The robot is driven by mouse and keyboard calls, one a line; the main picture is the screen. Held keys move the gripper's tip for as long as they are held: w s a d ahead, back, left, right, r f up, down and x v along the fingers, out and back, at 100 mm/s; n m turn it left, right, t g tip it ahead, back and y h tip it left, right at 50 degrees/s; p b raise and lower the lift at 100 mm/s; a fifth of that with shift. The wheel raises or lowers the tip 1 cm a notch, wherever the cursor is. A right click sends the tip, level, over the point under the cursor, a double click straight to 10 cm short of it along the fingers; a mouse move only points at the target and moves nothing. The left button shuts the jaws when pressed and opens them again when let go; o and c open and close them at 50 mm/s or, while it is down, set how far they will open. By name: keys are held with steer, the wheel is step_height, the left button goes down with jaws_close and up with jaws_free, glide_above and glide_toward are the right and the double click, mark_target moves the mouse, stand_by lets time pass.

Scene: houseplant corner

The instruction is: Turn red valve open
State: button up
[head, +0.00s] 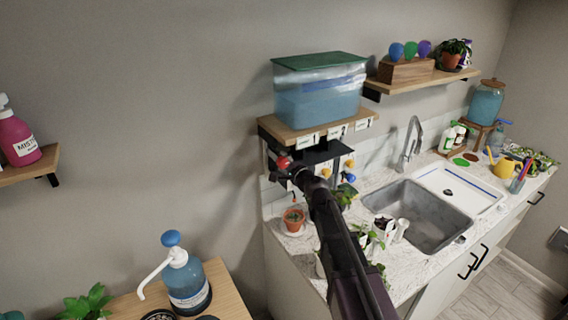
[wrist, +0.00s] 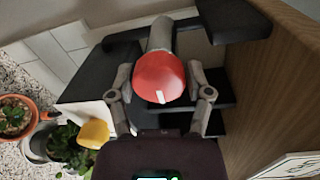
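The red valve (head: 283,162) is a round knob below the shelf that holds the water tank. In the wrist view the red valve (wrist: 159,78) fills the space between my fingers, with a short white mark on its face pointing toward the lower edge of the picture. A grey stem runs behind it. My gripper (wrist: 161,80) has one finger on each side of the knob, very close to it. I cannot tell whether the fingers press on it. In the head view my gripper (head: 290,170) is at the valve, and my arm hides part of the area.
A yellow valve (wrist: 94,133) is beside the left finger. A blue valve (head: 350,178) is right of my gripper in the head view. The tank (head: 320,92) stands on the wooden shelf (head: 308,132) above. A terracotta pot (head: 294,219) sits on the counter below.

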steer(key=shift+o, duration=0.8)
steer(key=shift+n, duration=0.5)
